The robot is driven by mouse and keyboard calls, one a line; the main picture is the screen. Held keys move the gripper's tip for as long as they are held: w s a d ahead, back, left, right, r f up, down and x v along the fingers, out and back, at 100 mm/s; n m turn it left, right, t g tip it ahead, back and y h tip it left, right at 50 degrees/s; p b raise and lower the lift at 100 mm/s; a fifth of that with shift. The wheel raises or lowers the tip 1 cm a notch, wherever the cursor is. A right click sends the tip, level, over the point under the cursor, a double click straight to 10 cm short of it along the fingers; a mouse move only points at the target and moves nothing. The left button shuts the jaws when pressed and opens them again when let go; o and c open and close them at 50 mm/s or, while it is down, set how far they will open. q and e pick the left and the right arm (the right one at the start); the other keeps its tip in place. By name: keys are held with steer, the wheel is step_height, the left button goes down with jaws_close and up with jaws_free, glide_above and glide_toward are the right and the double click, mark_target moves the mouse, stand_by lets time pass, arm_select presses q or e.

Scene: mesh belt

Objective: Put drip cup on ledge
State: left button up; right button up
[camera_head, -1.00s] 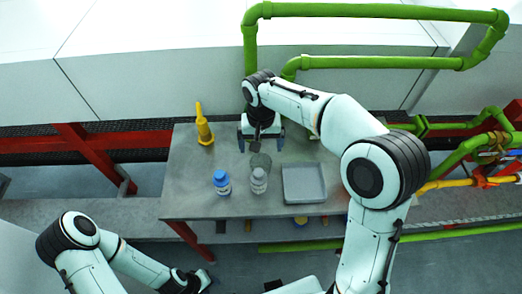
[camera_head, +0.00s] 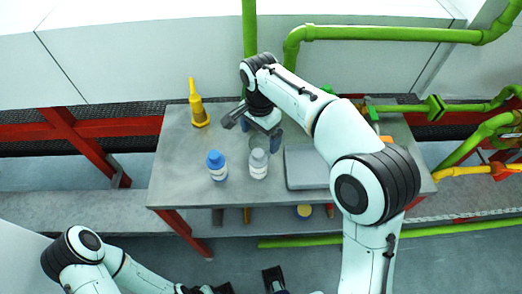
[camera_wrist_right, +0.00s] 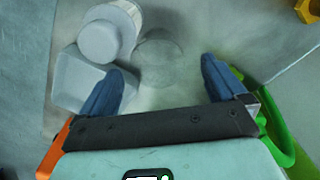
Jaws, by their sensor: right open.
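The drip cup looks like a clear, round, see-through vessel (camera_wrist_right: 160,55) on the grey table, seen from above in the right wrist view. In the head view it is mostly hidden behind the white-capped bottle and my gripper. My right gripper (camera_head: 262,133) is open and empty above the table's back half. In the wrist view its blue fingers (camera_wrist_right: 161,70) stand to either side of the cup's near edge; I cannot tell whether they touch it. My left gripper (camera_head: 207,288) is low at the bottom edge, partly cut off. I cannot tell which surface is the ledge.
A white-capped bottle (camera_head: 258,165) stands close to the cup, with a blue-capped bottle (camera_head: 217,166) left of it. A grey tray (camera_head: 305,170) lies to the right, partly behind my arm. A yellow bottle (camera_head: 198,108) stands at the back left. Green pipes (camera_head: 380,33) run behind.

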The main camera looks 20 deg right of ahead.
mark_target(261, 146)
step_height(261, 146, down, 6)
steer(key=shift+s+d+r+b, duration=0.1)
steer(key=shift+b, duration=0.45)
steer(key=c, duration=1.1)
steer(key=shift+r, duration=0.1)
step_height(261, 146, up, 20)
steer(key=p, duration=0.5)
